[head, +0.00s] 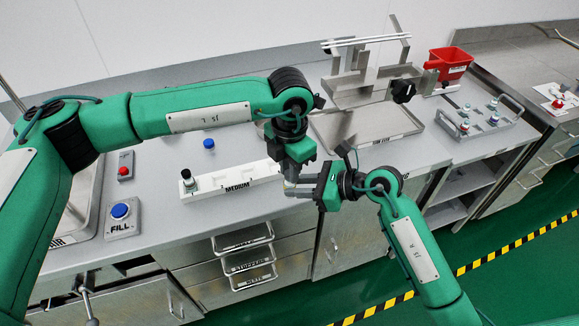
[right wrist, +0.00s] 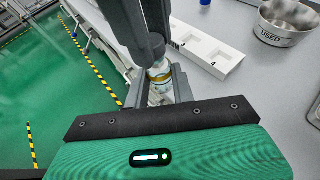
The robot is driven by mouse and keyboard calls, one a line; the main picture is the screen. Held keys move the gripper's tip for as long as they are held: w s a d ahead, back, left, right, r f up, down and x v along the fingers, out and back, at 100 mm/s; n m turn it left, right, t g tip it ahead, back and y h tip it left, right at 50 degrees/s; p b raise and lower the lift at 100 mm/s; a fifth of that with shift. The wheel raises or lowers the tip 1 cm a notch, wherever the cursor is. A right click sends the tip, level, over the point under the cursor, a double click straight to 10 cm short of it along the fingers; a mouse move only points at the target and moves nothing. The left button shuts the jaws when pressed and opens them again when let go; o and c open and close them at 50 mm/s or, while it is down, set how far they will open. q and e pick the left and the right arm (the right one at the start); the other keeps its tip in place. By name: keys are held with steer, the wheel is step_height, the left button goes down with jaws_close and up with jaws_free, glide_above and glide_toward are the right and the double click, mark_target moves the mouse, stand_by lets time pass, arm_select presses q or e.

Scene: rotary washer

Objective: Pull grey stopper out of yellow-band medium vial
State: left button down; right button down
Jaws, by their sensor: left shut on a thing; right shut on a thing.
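The medium vial (right wrist: 160,92) is clear glass with a yellow band near its neck, held upright or nearly so between the fingers of my right gripper (right wrist: 152,88). The grey stopper (right wrist: 158,66) shows at the vial's mouth, partly hidden by the fingers of my left gripper (right wrist: 150,48), which comes from above and is shut on it. I cannot tell whether the stopper is still seated. In the head view my left gripper (head: 291,181) points down and my right gripper (head: 305,187) reaches in from the right; the vial is small and mostly hidden there.
The white MEDIUM rack (head: 238,181) lies left of the grippers, with a dark-topped vial (head: 188,181) at its left end. A blue-topped item (head: 208,145) stands behind it. A metal USED bowl (right wrist: 288,24) is nearby. The FILL button (head: 120,211) is left; the steel washer (head: 350,90) is behind.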

arm_select(q)
steer(key=shift+r, duration=0.3)
stand_by(0.5)
steer(key=shift+r, duration=2.4)
